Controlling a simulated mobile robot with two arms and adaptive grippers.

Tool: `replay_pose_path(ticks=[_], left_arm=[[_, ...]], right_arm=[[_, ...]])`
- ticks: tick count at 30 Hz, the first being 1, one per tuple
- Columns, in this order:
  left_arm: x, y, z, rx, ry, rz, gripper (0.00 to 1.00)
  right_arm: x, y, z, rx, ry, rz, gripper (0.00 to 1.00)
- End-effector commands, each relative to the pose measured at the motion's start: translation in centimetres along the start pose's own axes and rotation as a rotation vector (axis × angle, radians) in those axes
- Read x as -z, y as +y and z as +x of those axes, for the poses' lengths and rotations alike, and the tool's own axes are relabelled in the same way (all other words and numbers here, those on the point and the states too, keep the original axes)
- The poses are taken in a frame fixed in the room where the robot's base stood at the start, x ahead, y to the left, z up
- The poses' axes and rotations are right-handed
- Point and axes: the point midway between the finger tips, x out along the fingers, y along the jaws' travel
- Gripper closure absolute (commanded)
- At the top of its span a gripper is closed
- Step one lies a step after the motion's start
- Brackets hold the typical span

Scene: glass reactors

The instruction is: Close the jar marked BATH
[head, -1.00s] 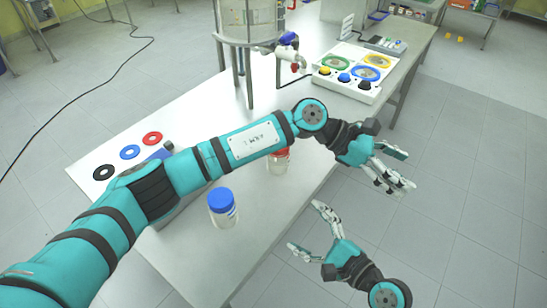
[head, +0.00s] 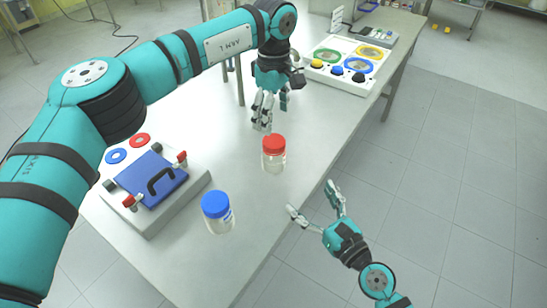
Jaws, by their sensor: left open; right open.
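Two clear jars stand upright on the table: one with a red lid (head: 273,146) near the middle, one with a blue lid (head: 216,204) nearer the front edge. Both lids sit on their jars; I cannot tell how tight they are. No BATH marking is readable, so I cannot tell which jar it is. My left gripper (head: 273,112) is open and empty, fingers pointing down, above and just behind the red-lidded jar, apart from it. My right gripper (head: 311,199) is open and empty, beyond the table's front edge, to the right of both jars.
A grey box with a blue handled panel (head: 152,181) and red-tipped clamps stands left of the blue-lidded jar. A blue ring (head: 116,156) and a red ring (head: 140,140) lie behind it. A white panel with coloured rings and buttons (head: 343,63) is at the back right.

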Motion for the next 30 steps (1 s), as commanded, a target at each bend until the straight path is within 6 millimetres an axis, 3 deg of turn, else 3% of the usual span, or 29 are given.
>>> replay_pose_path(ticks=[8, 24, 30], left_arm=[[-0.1, 0.0, 0.0, 0.000, -0.002, 0.000, 0.26], [-0.1, 0.0, 0.0, -0.001, -0.003, 0.000, 0.26], [-0.1, 0.0, 0.0, -0.001, -0.003, 0.000, 0.26]], right_arm=[[-0.1, -0.1, 2.3, 0.002, -0.004, 0.000, 0.12], [-0.1, 0.0, 12.9, -0.001, -0.002, -0.002, 0.12], [-0.1, 0.0, 15.9, -0.001, -0.001, -0.002, 0.12]])
